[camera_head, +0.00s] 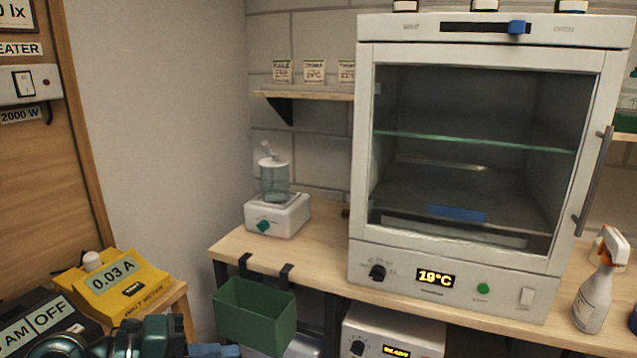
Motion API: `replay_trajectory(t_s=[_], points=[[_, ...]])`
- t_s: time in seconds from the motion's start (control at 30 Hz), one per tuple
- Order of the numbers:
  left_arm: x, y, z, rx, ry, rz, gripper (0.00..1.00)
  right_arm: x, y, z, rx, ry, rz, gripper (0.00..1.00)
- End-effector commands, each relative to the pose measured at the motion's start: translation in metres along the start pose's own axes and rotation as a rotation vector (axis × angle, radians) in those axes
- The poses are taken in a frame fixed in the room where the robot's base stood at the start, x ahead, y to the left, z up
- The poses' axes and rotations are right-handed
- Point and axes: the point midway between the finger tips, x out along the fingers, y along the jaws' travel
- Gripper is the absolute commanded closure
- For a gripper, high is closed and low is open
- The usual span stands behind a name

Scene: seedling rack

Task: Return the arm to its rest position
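Part of my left arm shows at the bottom left edge, dark green and low in the picture. A blue-grey piece at its right end looks like part of my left gripper (212,350). It is cut off by the bottom edge, so I cannot tell whether it is open or shut, or whether it holds anything. It is below the green bin (255,312) that hangs from the bench front. My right gripper is not in view.
A glass-fronted cabinet (436,257) reading 19°C stands on the wooden bench (328,262), its door shut. A humidifier-like device (278,215) is left of it, a spray bottle (596,290) right. A yellow watt meter (125,290) sits near my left arm. A white box (392,335) is below the bench.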

Motion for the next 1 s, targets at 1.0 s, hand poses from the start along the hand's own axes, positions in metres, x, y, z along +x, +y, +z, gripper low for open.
replay_trajectory(t_s=[1.0], points=[[0.023, 0.229, -0.106, -1.886, -0.783, -0.435, 1.00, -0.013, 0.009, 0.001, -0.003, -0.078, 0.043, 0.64]])
